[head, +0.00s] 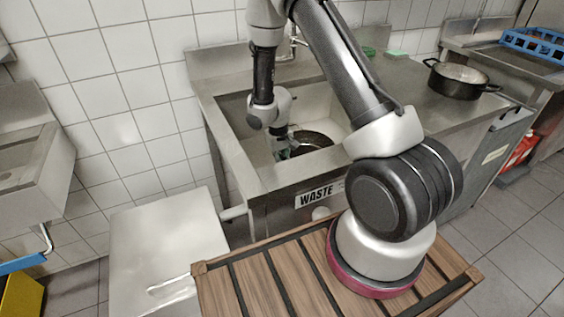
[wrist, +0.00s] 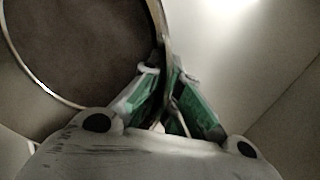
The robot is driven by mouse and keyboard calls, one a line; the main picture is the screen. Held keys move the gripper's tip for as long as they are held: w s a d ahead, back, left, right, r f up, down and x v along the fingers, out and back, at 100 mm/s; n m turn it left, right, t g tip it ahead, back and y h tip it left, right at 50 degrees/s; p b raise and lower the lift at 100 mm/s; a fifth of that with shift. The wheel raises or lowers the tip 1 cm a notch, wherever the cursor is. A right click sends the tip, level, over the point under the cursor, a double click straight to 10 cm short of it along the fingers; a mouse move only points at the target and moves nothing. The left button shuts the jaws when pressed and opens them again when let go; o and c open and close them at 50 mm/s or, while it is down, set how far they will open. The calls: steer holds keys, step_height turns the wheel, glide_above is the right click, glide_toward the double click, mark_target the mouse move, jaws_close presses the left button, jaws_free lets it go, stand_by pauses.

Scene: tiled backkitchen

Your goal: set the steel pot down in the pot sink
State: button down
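The steel pot (head: 312,139) is inside the basin of the steel sink (head: 232,140) whose front carries a "WASTE" sign. Its dark interior shows in the head view. In the wrist view the pot (wrist: 75,70) fills the upper left, with a bright round rim and a dark inside. My gripper (head: 285,150) reaches down into the basin at the pot's left side. In the wrist view its green-padded fingers (wrist: 172,92) close from both sides on the pot's wall. I cannot tell whether the pot's base touches the basin floor.
A black pot (head: 461,79) stands on the counter right of the basin. A green sponge (head: 397,54) lies near the back wall. A blue crate (head: 536,44) sits far right. Another steel sink (head: 30,180) hangs at left. A pale flat-topped unit (head: 165,245) stands left of the basin.

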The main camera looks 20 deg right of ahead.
steer(key=shift+f, duration=0.1)
steer(key=c, duration=1.6)
jaws_free()
steer(key=shift+c, duration=0.2)
